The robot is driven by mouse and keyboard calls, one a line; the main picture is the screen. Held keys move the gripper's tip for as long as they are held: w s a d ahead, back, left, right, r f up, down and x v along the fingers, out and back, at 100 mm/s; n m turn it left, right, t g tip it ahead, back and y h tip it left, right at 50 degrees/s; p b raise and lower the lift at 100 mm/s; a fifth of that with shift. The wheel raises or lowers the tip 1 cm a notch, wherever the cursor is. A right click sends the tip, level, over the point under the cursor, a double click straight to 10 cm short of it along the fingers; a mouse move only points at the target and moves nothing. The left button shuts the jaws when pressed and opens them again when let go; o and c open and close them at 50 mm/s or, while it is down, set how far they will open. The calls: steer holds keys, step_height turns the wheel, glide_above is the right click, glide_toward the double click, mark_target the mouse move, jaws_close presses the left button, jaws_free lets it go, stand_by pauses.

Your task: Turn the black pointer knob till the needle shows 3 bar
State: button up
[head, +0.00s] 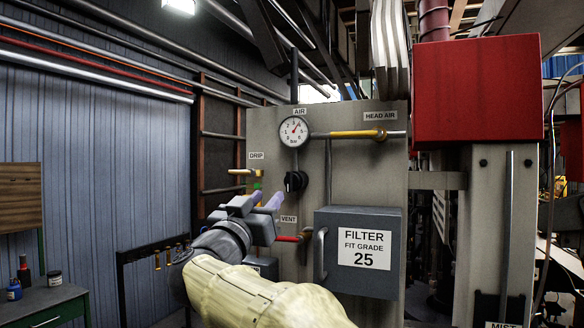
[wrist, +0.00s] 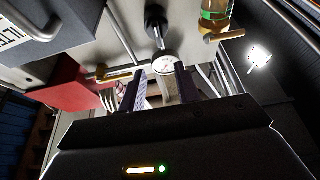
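The black pointer knob (head: 296,181) is on the grey panel (head: 356,190), below the round white gauge (head: 294,131) marked Bar under the AIR label. The gauge's red needle tilts up and right; I cannot read its exact number. My gripper (head: 268,197) is open and empty, in front of the panel, just left of and below the knob in the head view. In the wrist view my gripper (wrist: 160,70) shows its two fingers apart, with the gauge (wrist: 165,63) seen between them and the black knob (wrist: 155,22) beyond the fingertips. Nothing hides the knob.
A bench (head: 45,306) stands at the far left.

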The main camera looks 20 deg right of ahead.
mark_target(288, 175)
steer(key=p+x, duration=0.6)
steer(key=x, duration=0.9)
steer(key=shift+d+f, duration=0.1)
steer(key=shift+f, duration=0.1)
jaws_close()
